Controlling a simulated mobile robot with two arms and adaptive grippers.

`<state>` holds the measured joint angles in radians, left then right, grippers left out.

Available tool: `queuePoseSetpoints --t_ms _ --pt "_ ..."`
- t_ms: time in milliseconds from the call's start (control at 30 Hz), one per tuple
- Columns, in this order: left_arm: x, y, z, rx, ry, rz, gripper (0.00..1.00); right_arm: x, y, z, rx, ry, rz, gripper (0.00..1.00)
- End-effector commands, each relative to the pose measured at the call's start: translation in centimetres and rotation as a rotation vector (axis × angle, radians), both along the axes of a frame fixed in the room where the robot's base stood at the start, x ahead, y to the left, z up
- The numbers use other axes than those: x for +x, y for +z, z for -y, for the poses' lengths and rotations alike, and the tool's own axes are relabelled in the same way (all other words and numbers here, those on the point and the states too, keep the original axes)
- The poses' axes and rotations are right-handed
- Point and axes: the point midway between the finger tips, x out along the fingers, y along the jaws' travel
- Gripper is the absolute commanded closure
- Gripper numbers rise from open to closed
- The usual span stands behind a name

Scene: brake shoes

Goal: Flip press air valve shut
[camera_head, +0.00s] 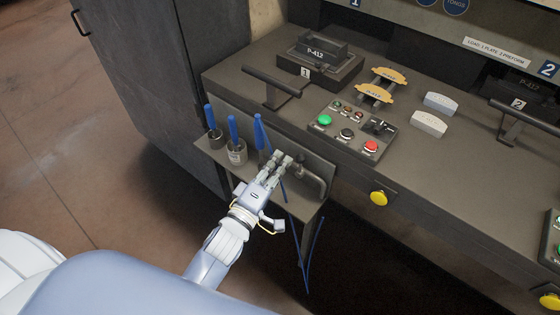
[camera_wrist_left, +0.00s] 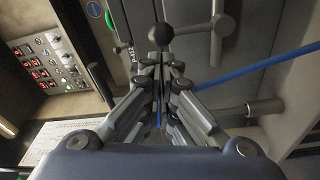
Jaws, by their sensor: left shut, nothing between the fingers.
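My left gripper (camera_head: 280,166) is shut and empty, reaching over the small side shelf in front of the press bench. In the left wrist view its closed fingertips (camera_wrist_left: 160,38) are right at a dark round knob (camera_wrist_left: 161,32) on a grey rod, which looks like the air valve's lever; I cannot tell whether they touch. The rod runs right to a grey pivot piece (camera_wrist_left: 222,25). In the head view a bent grey pipe (camera_head: 318,183) shows just right of the gripper, and the fingers hide most of the valve area. My right gripper is not in view.
Blue-handled tools stand in two cups (camera_head: 237,153) on the shelf (camera_head: 212,150); another blue handle (camera_head: 259,132) stands close left of the fingers. Blue hoses (camera_head: 296,245) hang below. A button panel (camera_head: 347,131) and yellow knob (camera_head: 379,198) lie to the right.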

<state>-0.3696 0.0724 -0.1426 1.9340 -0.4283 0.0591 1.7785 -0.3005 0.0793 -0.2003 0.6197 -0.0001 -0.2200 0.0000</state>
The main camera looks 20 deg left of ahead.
Motion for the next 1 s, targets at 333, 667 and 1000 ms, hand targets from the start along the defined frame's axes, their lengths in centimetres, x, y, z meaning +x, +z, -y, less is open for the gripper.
queuePoseSetpoints --t_ms 333,667,1000 --pt "0.1 -0.1 0.2 0.001 0.000 -0.001 1.00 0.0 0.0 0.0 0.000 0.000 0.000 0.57" --pt "0.3 0.1 1.5 0.102 0.001 0.037 1.00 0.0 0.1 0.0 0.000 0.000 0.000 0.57" --pt "0.3 0.1 1.8 0.121 0.000 0.044 1.00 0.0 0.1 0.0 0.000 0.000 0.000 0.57"
